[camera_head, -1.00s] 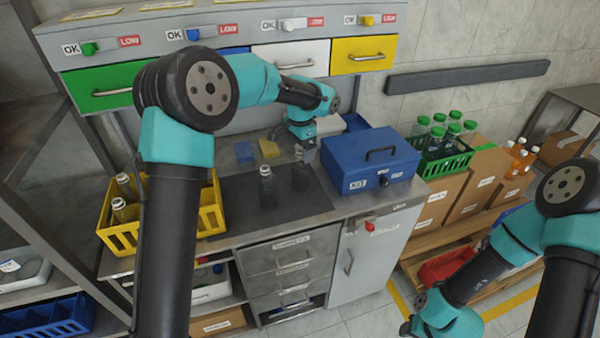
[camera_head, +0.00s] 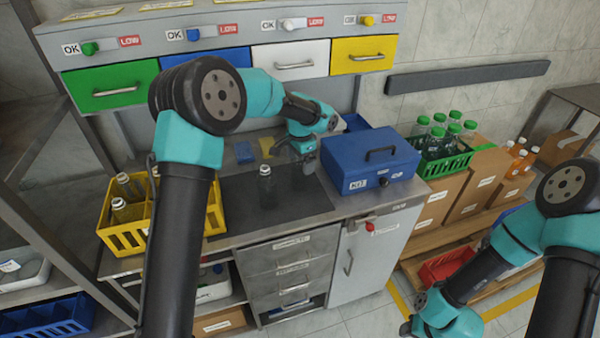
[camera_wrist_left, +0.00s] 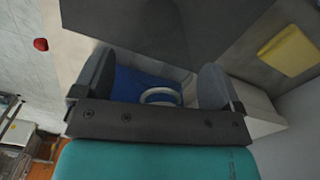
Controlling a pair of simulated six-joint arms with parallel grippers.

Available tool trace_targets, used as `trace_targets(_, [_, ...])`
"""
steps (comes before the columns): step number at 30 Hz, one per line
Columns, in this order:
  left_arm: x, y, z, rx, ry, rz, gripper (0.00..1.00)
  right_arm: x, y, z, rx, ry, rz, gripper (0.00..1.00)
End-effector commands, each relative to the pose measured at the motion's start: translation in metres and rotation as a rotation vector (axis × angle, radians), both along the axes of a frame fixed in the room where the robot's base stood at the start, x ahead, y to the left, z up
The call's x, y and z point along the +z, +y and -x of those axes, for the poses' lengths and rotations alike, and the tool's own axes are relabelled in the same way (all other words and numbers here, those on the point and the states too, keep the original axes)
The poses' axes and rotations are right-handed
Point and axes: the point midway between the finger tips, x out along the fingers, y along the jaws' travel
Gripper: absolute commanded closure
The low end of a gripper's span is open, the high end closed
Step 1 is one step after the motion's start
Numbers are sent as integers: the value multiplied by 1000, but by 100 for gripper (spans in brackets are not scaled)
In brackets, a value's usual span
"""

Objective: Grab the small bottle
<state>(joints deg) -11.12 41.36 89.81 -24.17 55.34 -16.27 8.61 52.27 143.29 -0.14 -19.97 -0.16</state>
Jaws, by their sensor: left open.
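A small clear bottle (camera_head: 266,190) with a pale top stands upright on the dark mat (camera_head: 235,200) on the workbench. My left gripper (camera_head: 309,164) is above the bench, to the right of the bottle and beside the blue box, apart from the bottle. The bottle cannot be made out in the wrist view. My right arm hangs low at the right, and its gripper (camera_head: 408,328) is small and unclear.
A yellow crate (camera_head: 127,236) with several clear bottles stands left of the mat. The blue box (camera_head: 372,170) with a handle stands to the right. Green-capped bottles stand in a green crate (camera_head: 447,164).

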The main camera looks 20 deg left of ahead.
Motion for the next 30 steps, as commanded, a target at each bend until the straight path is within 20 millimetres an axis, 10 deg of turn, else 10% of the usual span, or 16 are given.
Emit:
trace_targets(9, [0, 0, 0, 0, 0, 0, 11, 0, 0, 0, 0, 0, 0, 57])
trace_targets(30, [1, 0, 0, 0, 0, 0, 73, 0, 0, 0, 0, 0, 0, 57])
